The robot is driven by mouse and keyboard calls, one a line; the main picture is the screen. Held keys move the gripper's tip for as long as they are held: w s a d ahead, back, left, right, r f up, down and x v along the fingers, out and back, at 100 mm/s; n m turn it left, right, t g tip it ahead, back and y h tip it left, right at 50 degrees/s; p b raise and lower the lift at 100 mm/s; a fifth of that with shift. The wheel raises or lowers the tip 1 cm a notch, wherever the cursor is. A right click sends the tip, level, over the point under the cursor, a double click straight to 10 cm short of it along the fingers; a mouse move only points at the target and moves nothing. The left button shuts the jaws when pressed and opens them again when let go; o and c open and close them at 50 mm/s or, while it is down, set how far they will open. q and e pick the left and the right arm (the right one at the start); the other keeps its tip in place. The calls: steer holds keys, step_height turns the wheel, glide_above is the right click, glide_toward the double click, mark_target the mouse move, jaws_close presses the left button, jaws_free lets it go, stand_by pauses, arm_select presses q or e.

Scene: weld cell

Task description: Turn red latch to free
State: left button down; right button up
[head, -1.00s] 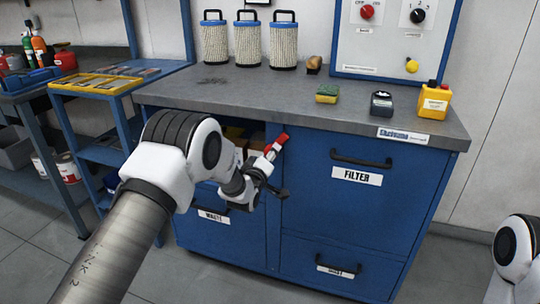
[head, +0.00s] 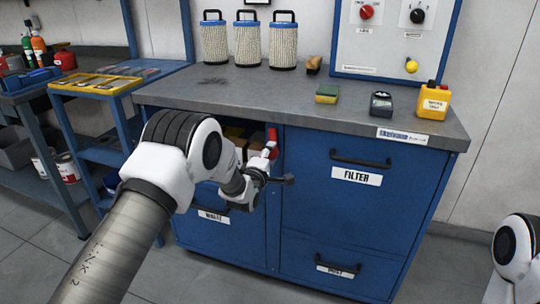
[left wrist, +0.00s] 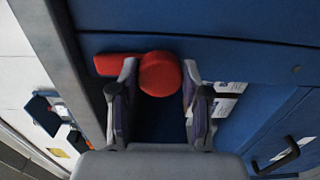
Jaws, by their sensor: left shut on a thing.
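The red latch (head: 272,136) is on the front of the blue cabinet, just under the worktop edge and left of the FILTER drawer. In the head view it stands about upright, partly hidden by my left gripper (head: 268,153). In the left wrist view the latch shows as a round red knob (left wrist: 160,74) with a red bar (left wrist: 117,64) reaching left. My left gripper (left wrist: 159,80) has one finger on each side of the knob and is shut on it. My right gripper is out of view.
The FILTER drawer (head: 356,177) is shut, with a black handle. An open compartment with boxes (head: 235,135) lies left of the latch. Several filters (head: 248,40), a sponge (head: 327,94) and a yellow box (head: 433,101) stand on the worktop (head: 190,88).

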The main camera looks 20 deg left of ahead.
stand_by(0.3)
arm_select(q)
steer(key=c, duration=0.6)
jaws_free()
steer(key=shift+o, duration=0.2)
steer(key=s, duration=1.2)
steer(key=shift+a, duration=0.2)
